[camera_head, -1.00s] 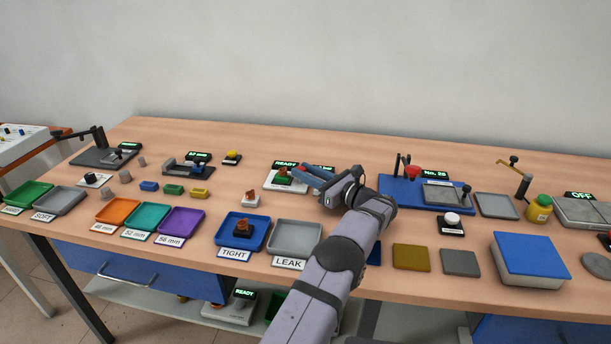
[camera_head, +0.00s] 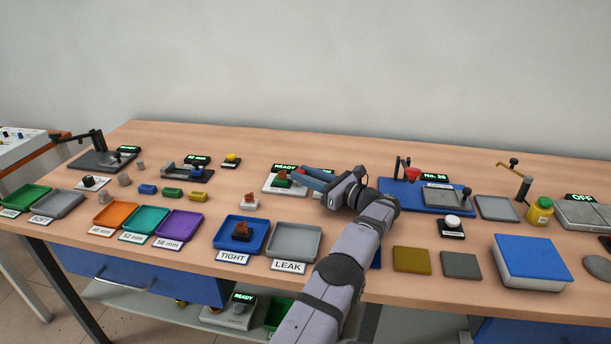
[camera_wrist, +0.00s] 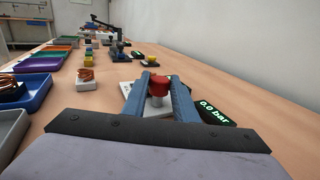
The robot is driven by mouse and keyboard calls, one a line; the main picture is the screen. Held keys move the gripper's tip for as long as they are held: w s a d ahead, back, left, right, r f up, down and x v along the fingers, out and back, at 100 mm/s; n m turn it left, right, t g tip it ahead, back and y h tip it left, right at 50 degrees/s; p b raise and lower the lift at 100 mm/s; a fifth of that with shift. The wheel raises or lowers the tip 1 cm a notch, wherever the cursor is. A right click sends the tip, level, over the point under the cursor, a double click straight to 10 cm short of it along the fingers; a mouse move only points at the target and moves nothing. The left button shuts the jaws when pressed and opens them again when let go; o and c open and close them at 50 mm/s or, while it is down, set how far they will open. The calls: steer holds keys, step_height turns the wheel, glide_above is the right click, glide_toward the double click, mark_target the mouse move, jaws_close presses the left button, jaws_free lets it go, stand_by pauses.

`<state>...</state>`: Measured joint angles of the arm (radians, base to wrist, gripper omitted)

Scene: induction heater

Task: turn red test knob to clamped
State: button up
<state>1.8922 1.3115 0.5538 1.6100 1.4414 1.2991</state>
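The red test knob (camera_wrist: 158,86) stands between the two blue fingers of my gripper (camera_wrist: 159,82) in the wrist view, on a light post above a pale base plate. The fingers lie on either side of it, very close. I cannot tell whether they press on it. A green display (camera_wrist: 213,110) beside it reads "0.0 bar". In the head view my gripper (camera_head: 311,178) reaches left over the pale tester (camera_head: 272,186), with a bit of red (camera_head: 302,168) by the fingertips. My arm hides part of this station. The knob's turn position cannot be read.
A white coil piece (camera_head: 249,203) stands in front. The TIGHT tray (camera_head: 223,243) holds another; the LEAK tray (camera_head: 293,241) is empty. A blue fixture (camera_head: 400,197) stands right of my arm.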

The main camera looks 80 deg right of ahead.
steer(key=o, duration=0.3)
steer(key=shift+r, duration=0.1)
step_height(320, 180, up, 10)
steer(key=p, duration=0.1)
stand_by(0.5)
